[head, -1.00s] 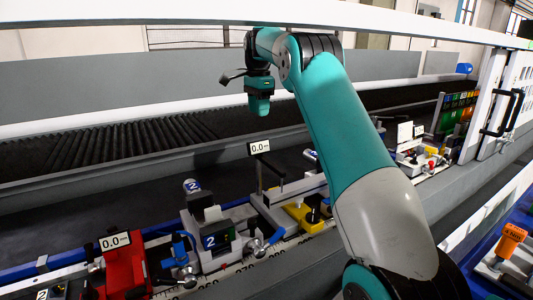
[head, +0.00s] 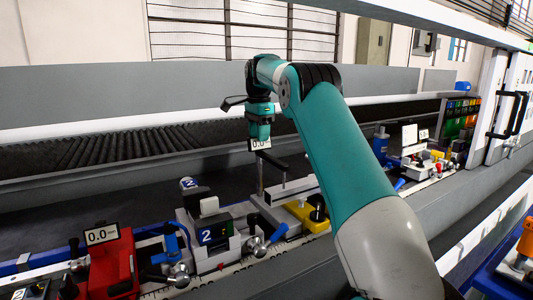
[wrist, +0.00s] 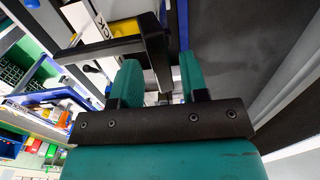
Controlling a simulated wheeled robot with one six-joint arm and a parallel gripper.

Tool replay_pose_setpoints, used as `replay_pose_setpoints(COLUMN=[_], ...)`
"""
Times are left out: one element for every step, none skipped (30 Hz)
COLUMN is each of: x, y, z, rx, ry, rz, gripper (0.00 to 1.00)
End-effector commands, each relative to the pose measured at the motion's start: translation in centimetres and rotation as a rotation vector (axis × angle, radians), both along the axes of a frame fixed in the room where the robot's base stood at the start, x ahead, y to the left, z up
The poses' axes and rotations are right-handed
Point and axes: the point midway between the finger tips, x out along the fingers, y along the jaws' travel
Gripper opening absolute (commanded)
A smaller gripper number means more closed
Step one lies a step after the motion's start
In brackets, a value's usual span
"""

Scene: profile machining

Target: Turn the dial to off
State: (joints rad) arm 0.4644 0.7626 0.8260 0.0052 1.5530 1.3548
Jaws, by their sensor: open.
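My gripper (head: 260,132) points down in the head view, its teal fingers overlapping the middle 0.0 display (head: 257,144). In the wrist view my gripper (wrist: 163,82) has its two teal fingers apart with nothing held between them. A dark post or frame shows beyond the fingertips. No dial marked off can be made out clearly. A black knob (head: 318,212) sits on a yellow clamp block (head: 303,211), right of and below my gripper in the head view. I cannot tell whether this knob is the dial.
A red unit (head: 112,268) with another 0.0 display (head: 101,235) stands at the left. A grey unit marked 2 (head: 212,237) stands in the middle. Coloured bins (head: 460,115) and a white door (head: 510,100) are at the right. Dark bed lies behind the units.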

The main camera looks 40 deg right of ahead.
Motion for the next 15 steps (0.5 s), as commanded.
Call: replay_pose_setpoints(x=[0.0, 0.0, 0.0, 0.0, 0.0, -0.01, -0.01, -0.01, -0.02, -0.02, -0.01, 0.02, 0.03, 0.05, 0.05], y=[-0.01, -0.01, 0.0, -0.01, -0.01, -0.01, -0.01, -0.01, 0.0, 0.0, 0.0, 0.0, 0.01, 0.01, 0.0], z=[0.05, 0.05, 0.05, 0.05, 0.05, 0.04, 0.04, 0.04, 0.03, 0.04, 0.05, 0.09, 0.12, 0.15, 0.16], rx=[0.0, 0.0, 0.0, 0.0, 0.0, 0.0, 0.0, 0.0, 0.0, 0.0, 0.001, 0.001, 0.001, 0.001, 0.001], ry=[0.0, 0.0, 0.0, 0.0, 0.0, 0.0, 0.001, 0.001, 0.001, 0.001, 0.002, 0.002, 0.002, 0.003, 0.003], rz=[0.0, 0.0, 0.0, 0.0, 0.0, 0.0, 0.0, 0.0, 0.0, -0.004, -0.017, -0.054, -0.097, -0.148, -0.216], gripper=[0.4, 0.38, 0.29, 0.22, 0.15, 0.06, 0.0, 0.0, 0.0, 0.0, 0.0, 0.0, 0.0, 0.0, 0.0])
